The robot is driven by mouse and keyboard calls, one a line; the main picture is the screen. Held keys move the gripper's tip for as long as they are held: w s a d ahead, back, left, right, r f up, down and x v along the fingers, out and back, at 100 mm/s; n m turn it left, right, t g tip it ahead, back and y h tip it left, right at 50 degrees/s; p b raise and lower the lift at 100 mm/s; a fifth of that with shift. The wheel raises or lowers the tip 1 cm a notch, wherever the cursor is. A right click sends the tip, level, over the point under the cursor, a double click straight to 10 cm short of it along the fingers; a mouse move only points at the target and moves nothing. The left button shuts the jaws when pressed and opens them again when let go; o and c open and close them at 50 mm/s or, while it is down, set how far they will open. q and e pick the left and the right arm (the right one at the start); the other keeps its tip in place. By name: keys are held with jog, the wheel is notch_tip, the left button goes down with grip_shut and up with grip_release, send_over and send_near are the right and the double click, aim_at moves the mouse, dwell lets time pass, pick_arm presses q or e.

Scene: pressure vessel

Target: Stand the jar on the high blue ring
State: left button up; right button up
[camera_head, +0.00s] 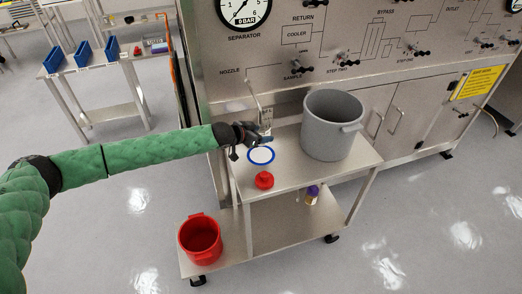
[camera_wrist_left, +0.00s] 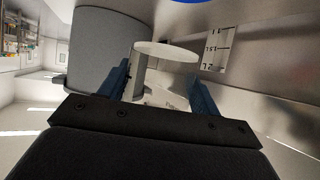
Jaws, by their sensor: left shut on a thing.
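The blue ring (camera_head: 261,155) lies on the upper shelf of the steel cart, near its left edge, with a pale inside. My left gripper (camera_head: 264,139) is just behind and above the ring in the head view. In the left wrist view its blue fingers (camera_wrist_left: 163,85) are shut on a pale, see-through jar (camera_wrist_left: 166,52) with a round whitish end. In the head view the jar is mostly hidden by the gripper and hard to make out. I cannot tell whether it touches the shelf. My right gripper is not in view.
A large grey pot (camera_head: 331,125) stands right of the ring. A red knobbed object (camera_head: 264,180) sits in front of it. Below are a red bucket (camera_head: 200,239) and a small purple-capped bottle (camera_head: 312,194). The steel panel (camera_head: 300,45) rises behind. A marked scale (camera_wrist_left: 219,48) is near the jar.

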aim_at(260, 155)
pick_arm(q)
notch_tip(260, 155, down, 4)
jog(key=shift+w+r+p, duration=0.1)
jog(key=shift+p, duration=0.45)
jog(key=shift+f+p, duration=0.65)
jog(key=shift+f, duration=1.45)
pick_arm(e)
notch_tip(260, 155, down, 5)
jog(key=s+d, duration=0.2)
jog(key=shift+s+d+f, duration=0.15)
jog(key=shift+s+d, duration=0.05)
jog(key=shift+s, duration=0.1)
pick_arm(q)
jog(key=shift+f, duration=0.1)
jog(key=o, duration=1)
jog(key=shift+o, duration=0.2)
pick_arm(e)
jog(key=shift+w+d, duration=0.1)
